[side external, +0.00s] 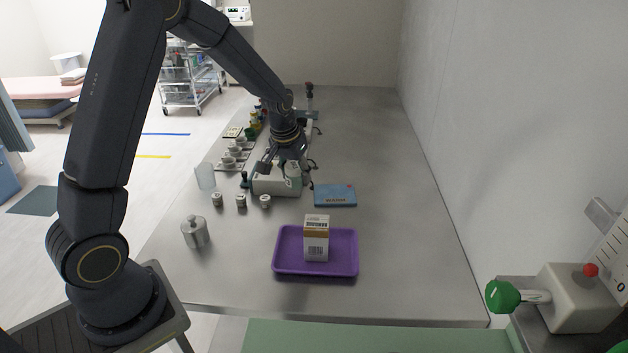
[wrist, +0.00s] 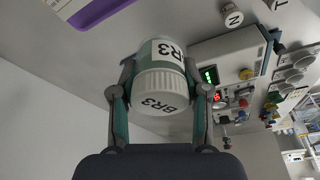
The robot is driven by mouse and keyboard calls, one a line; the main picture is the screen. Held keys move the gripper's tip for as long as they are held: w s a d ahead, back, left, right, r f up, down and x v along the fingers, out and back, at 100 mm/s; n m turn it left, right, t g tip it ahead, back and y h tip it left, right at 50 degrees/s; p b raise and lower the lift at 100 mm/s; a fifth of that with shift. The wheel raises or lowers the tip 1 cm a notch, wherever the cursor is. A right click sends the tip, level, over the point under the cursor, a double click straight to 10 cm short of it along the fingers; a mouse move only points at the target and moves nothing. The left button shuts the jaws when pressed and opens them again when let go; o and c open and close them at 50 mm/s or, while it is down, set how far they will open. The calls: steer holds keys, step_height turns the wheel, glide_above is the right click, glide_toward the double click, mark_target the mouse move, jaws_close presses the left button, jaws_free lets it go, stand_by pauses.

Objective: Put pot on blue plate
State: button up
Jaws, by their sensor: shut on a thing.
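My gripper (wrist: 159,85) is shut on a white pot (wrist: 160,92) with a ribbed lid, marked BR3 on its lid and side. The pot sits between the two fingers in the wrist view. In the side view my gripper (side external: 287,168) is above the worktop near a pale instrument box, and the held pot is small and partly hidden there. A flat blue plate (side external: 335,196) with dark lettering lies on the worktop, to the right of and nearer than my gripper. The blue plate cannot be made out in the wrist view.
The pale instrument box (side external: 270,186) stands below my gripper. Several small labelled pots, including one marked N (wrist: 232,18), stand in front of it. A purple tray (side external: 282,268) holds a carton (side external: 316,232). The worktop's right side is clear.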

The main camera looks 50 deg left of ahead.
steer(key=w+a+f, duration=0.3)
steer(key=w+f, duration=0.2)
steer(key=w, duration=0.4)
glide_above(327, 196)
steer(key=s, duration=0.1)
steer(key=f, duration=0.4)
steer(key=shift+s+d+f, duration=0.1)
steer(key=shift+d+f, duration=0.1)
steer(key=shift+f, duration=1.8)
steer(key=shift+f, duration=0.1)
steer(key=o, duration=1.1)
steer(key=shift+o, duration=0.2)
